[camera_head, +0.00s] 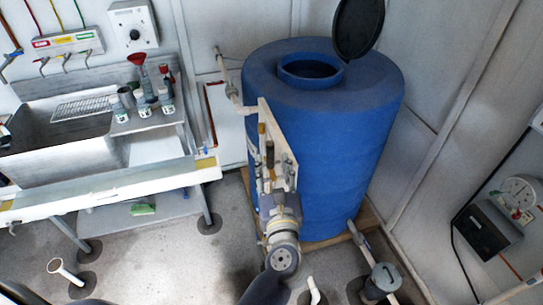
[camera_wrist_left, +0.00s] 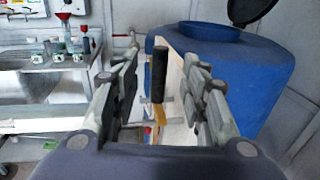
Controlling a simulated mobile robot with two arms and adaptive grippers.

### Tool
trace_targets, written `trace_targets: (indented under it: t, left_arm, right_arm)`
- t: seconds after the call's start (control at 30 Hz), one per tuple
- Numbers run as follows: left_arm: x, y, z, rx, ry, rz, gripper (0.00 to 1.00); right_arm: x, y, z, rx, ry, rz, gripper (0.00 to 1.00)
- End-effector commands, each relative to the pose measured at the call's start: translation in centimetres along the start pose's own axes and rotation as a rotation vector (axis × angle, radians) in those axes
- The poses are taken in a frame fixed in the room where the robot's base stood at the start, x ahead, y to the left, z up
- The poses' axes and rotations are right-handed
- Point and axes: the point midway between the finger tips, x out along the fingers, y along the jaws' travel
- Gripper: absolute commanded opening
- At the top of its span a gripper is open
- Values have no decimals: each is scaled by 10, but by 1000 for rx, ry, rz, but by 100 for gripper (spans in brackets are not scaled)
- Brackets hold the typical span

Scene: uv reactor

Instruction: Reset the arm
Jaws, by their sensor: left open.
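My left gripper (camera_head: 266,172) is in front of the blue tank, at the end of my arm, which rises from the bottom of the head view. In the left wrist view my left gripper (camera_wrist_left: 163,72) has its two fingers wide apart, with nothing held. A black handle (camera_wrist_left: 159,75) with a yellowish part below shows in the gap between the fingers, with clear space on both sides. It is beside a pale upright panel (camera_head: 278,140). How far the handle is from the fingertips I cannot tell. My right gripper is not in view.
The blue tank (camera_head: 350,145) with its black lid (camera_head: 358,28) raised stands close behind the gripper. A steel sink (camera_head: 60,150) and a shelf with several bottles (camera_head: 146,112) are at left. A grey floor pipe fitting (camera_head: 382,280) is at lower right. Floor at lower left is mostly open.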

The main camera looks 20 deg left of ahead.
Motion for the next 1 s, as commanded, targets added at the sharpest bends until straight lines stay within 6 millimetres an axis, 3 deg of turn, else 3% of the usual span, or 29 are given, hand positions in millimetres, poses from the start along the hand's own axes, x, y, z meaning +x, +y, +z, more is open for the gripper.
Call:
trace_targets:
  t: [0.27, 0.37, 0.47, 0.57, 0.77, 0.87, 1.0]
  left_arm:
    - [-13, 0, 0, 6, -2, 0, 40]
    - [-12, -4, -11, 87, -13, -15, 40]
    - [-11, -13, -37, 285, -40, -55, 40]
    - [-13, -26, -81, 579, -78, -128, 40]
    - [-37, -47, -203, 1226, -157, -365, 40]
    - [-60, -45, -274, 1531, -199, -523, 40]
    - [-102, -24, -371, 1891, -260, -770, 40]
  right_arm:
    - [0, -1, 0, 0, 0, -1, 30]
    - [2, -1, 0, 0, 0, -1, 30]
    - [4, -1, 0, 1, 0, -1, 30]
    - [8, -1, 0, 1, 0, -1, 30]
    - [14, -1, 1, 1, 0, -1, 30]
    - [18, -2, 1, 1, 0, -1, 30]
    - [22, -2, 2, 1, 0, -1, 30]
